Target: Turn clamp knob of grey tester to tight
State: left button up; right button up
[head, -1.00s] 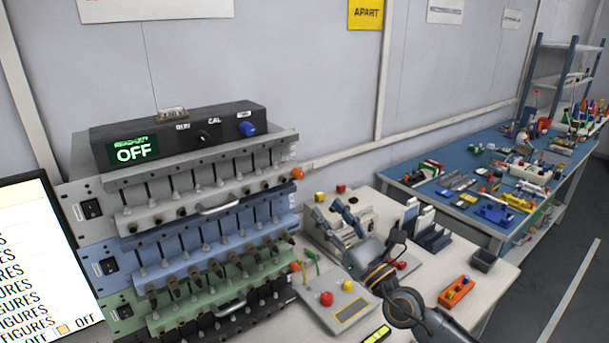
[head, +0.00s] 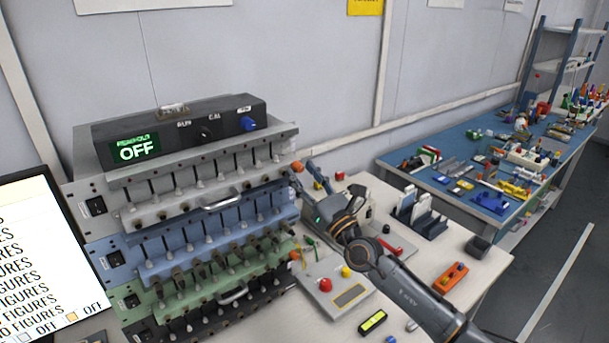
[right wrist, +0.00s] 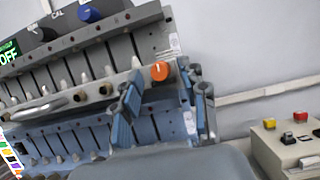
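The grey tester (head: 230,165) is the top unit of the rack, below a black box with an OFF readout. Its orange clamp knob (head: 297,166) is at the right end of its front ledge. The orange knob (right wrist: 161,71) also shows in the right wrist view, with a pale mark on its face. My right gripper (head: 308,174) is beside the knob in the head view. In the right wrist view its two fingers (right wrist: 166,78) are apart, with the knob appearing between their tips. Contact with the knob cannot be told. My left gripper is not in view.
Blue (head: 215,235) and green (head: 210,275) units sit directly below the grey tester. A device with a red and a yellow button (head: 340,290) stands on the white table below my right arm. A blue table (head: 460,150) is at the back right.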

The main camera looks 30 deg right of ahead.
jog(key=c, duration=0.7)
grip_shut()
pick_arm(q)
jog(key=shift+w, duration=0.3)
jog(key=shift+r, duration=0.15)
